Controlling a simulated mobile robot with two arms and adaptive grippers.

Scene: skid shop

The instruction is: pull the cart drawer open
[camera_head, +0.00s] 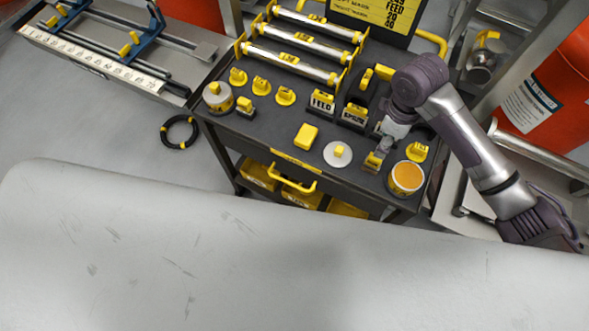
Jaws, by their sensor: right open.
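The dark cart (225,130) stands at the upper middle, its top crowded with yellow-handled parts. A yellow bar handle (293,181) shows on its front, below a yellow label strip (296,162). The drawer looks shut, but its front is seen steeply from above. My right gripper (381,151) is open, pointing down over the right front part of the cart top. It is right of the handle and apart from it, close to a small yellow block (373,161). I cannot tell whether it touches that block. My left gripper is out of view.
An orange-topped round tin (406,178) and a white disc (338,154) are near my right gripper. Yellow bins (347,209) sit low in the cart. A black cable coil (179,132) lies on the floor at left. A red drum (550,95) stands at right.

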